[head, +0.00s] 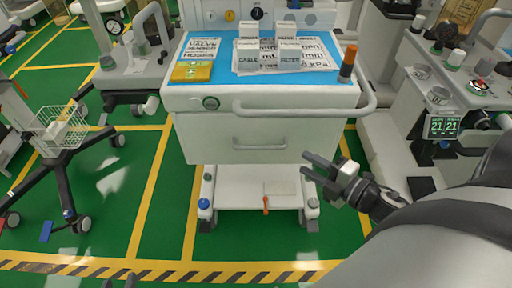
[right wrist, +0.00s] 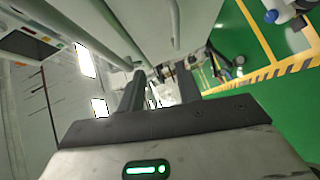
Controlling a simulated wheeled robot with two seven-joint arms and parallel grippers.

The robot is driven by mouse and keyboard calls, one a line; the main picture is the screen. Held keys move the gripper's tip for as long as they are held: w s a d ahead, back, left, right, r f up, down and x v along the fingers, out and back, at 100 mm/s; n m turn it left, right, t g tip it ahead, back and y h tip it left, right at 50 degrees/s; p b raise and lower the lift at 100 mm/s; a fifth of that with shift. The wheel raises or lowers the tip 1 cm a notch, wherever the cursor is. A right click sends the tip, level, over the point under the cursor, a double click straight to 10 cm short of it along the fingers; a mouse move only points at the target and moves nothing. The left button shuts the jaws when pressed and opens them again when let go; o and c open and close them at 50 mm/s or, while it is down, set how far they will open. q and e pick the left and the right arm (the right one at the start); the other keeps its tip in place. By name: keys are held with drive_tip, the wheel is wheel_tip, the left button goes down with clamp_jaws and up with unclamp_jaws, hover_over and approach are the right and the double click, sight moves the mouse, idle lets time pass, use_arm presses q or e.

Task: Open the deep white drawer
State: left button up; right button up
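The deep white drawer (head: 240,155) is at the front of the white cart (head: 290,101), below its blue-covered top. Its front looks flush, so it appears shut. A pale bar handle (head: 260,145) runs across its middle. My right gripper (head: 304,164) is open and empty, just right of the drawer's lower right corner and apart from the handle. Its two dark fingers also show spread in the right wrist view (right wrist: 158,85), with pale cart surfaces beyond. Only two dark fingertips of my left gripper (head: 119,284) show at the bottom edge, apart from each other; nothing shows between them.
A pale rail (head: 368,100) curves around the cart's right side. Boxes, labels and an orange-capped bottle (head: 348,63) stand on top. The lower shelf (head: 240,189) has casters. Another cart with a green display (head: 444,127) stands at right.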

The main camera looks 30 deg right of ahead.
sight(263, 146)
drive_tip(key=f+b+x, duration=0.1)
drive_tip(key=x, duration=0.4)
drive_tip(key=f+b+x, duration=0.1)
drive_tip(key=x, duration=0.5)
drive_tip(key=f+b+x, duration=0.1)
drive_tip(key=f+x, duration=0.1)
drive_tip(key=x, duration=0.3)
drive_tip(key=shift+a, duration=0.1)
clamp_jaws()
